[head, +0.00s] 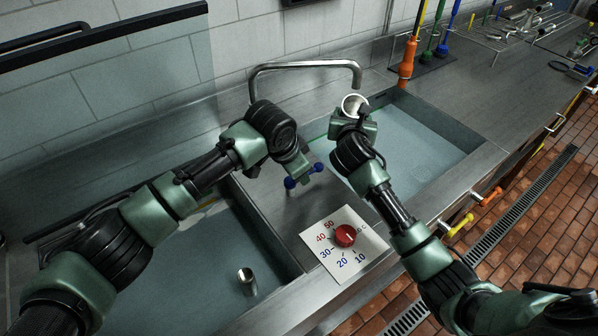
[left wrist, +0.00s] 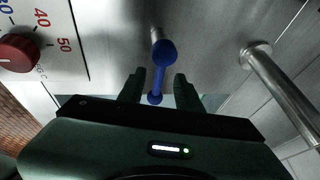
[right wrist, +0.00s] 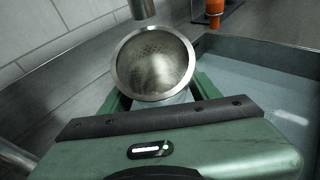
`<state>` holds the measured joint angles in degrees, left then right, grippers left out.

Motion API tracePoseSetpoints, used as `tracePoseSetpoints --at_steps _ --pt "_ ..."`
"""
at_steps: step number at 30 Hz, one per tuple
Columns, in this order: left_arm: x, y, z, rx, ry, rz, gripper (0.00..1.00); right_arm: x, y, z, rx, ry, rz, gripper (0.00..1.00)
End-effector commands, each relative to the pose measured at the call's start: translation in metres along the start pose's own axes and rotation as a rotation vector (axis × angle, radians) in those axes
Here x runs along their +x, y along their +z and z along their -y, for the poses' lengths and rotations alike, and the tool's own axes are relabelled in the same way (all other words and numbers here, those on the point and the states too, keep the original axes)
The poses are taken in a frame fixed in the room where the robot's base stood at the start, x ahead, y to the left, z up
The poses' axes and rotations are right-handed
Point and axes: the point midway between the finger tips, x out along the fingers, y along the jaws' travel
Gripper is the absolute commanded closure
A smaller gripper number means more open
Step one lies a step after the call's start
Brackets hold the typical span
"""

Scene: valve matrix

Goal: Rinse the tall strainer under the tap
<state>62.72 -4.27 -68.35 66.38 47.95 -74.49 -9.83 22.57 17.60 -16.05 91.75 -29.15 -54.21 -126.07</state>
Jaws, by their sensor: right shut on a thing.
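The tall strainer (right wrist: 152,65), a round metal mesh cup, is held mouth up in my right gripper (head: 352,122). Its open mouth also shows in the head view (head: 354,104). The tap (head: 305,66) arches from the wall, and its spout end is just above or behind the strainer's rim. No water stream shows. A blue lever (left wrist: 161,70) with rounded ends lies between the parted fingers of my left gripper (left wrist: 159,90). I cannot tell whether a finger touches it. In the head view the blue lever (head: 303,175) is below the left wrist.
Right basin (head: 440,125) lies under the strainer; left basin (head: 200,285) holds a small metal cup (head: 246,277). A red temperature knob (head: 345,235) sits on a white dial plate. A glass panel (head: 150,70) stands at left. Orange, green and blue tools (head: 408,58) stand behind the right basin.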

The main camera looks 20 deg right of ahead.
Motion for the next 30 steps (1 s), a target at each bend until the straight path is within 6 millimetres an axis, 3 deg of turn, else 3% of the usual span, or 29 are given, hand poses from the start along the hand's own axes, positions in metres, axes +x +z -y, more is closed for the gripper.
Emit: tracePoseSetpoints --at_steps 4,13,17,30 --pt "0.0110 0.0002 -0.0002 0.000 -0.001 0.000 0.66 -0.0001 0.0011 -0.0001 0.000 0.000 0.002 0.88" --pt "0.0132 0.0004 0.0000 0.001 -0.001 0.001 0.66 -0.0001 0.0011 -0.0001 0.000 0.000 0.002 0.88" --pt "0.0130 0.0003 0.0000 0.001 -0.001 0.000 0.99 -0.0001 0.0011 -0.0001 0.000 0.001 0.002 0.88" --pt "0.0126 0.0001 0.0004 0.001 -0.002 0.000 1.00 -0.0001 0.0011 -0.0001 0.000 0.000 0.002 0.88"
